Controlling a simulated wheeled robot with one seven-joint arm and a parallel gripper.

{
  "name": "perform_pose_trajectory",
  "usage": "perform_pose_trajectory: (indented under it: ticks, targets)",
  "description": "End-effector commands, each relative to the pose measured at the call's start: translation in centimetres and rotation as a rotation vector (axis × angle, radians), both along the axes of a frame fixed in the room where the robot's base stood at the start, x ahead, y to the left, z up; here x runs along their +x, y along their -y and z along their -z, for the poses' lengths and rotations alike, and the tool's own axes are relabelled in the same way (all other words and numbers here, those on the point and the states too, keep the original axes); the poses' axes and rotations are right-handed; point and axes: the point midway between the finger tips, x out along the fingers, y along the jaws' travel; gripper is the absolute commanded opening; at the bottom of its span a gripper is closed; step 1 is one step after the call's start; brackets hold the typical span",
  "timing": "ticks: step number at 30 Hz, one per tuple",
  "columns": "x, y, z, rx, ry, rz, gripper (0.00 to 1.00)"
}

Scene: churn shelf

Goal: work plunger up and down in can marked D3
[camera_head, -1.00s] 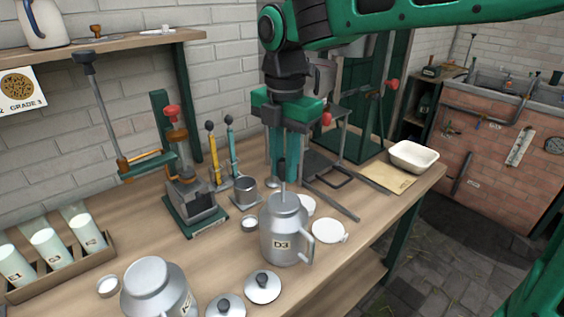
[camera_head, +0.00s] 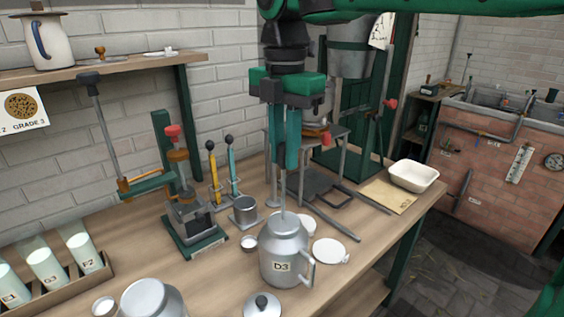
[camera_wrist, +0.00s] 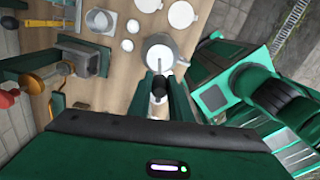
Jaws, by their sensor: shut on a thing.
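The can marked D3 (camera_head: 286,262) is a grey metal can with a side handle, upright on the bench. A thin grey plunger rod (camera_head: 283,197) stands up out of its neck. My gripper (camera_head: 285,166) points down above the can, shut on the plunger's upper end, which its fingers mostly hide. In the wrist view the can (camera_wrist: 158,46) lies just beyond my gripper (camera_wrist: 159,82), with the rod running from its mouth to the dark grip between the fingers. The plunger's lower end is hidden inside the can.
Another metal can (camera_head: 150,300) and a lid (camera_head: 262,306) are at the front. A white disc (camera_head: 329,251) lies right of D3. A small metal cup (camera_head: 245,210) and a press (camera_head: 190,220) stand left. A white tray (camera_head: 413,176) sits at the bench's right end.

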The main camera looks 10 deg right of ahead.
Motion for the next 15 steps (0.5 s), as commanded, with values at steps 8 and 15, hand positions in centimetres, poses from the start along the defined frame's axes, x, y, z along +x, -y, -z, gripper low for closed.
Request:
perform_pose_trajectory:
  ticks: [8, 15]
  targets:
    - [0.1, 0.0, -2.4, 0.000, 0.001, 0.001, 0.00]
    - [0.1, 0.0, -4.5, 0.000, 0.001, 0.001, 0.00]
